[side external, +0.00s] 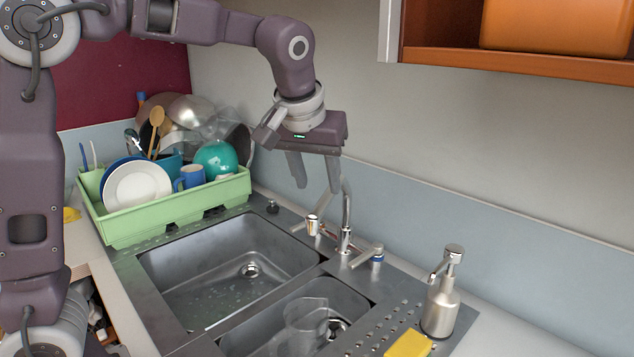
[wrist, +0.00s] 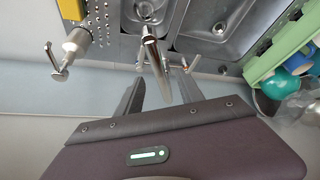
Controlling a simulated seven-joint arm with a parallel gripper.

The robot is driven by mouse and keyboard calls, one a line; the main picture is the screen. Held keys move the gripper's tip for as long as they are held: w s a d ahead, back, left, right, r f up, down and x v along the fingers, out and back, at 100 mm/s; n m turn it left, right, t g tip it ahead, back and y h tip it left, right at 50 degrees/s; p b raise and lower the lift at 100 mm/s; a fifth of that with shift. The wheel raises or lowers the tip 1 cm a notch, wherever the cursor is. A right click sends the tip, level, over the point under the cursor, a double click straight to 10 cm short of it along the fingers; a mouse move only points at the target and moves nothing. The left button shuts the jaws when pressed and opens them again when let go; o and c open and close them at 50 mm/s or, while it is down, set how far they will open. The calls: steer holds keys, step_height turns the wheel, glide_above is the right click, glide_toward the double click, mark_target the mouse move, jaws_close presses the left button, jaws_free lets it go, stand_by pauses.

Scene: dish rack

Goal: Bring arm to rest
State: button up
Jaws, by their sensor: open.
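My gripper (side external: 315,172) is open and empty in the side external view, raised above the back of the sink by the faucet (side external: 346,222). Its two fingers point down and stand apart. In the wrist view my gripper (wrist: 158,95) shows its spread fingers on either side of the faucet spout (wrist: 153,55), with nothing between them. I cannot tell from these views how close the fingers are to the faucet.
A green dish rack (side external: 180,207) full of dishes stands left of the sink (side external: 225,310). A clear jug (side external: 305,322) is in the front basin. A soap dispenser (side external: 440,300) and yellow sponge (side external: 408,345) sit right. An orange-brown shelf (side external: 500,62) hangs upper right.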

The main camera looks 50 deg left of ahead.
steer(key=shift+s, duration=0.15)
steer(key=s+d+f+m+h, duration=0.1)
steer(key=s+f+m, duration=0.1)
steer(key=s, duration=1.1)
steer(key=s+f+m+t+h, duration=0.1)
steer(key=s+f+m, duration=0.2)
steer(key=s, duration=1)
steer(key=shift+s+d, duration=0.2)
steer(key=shift+d, duration=0.15)
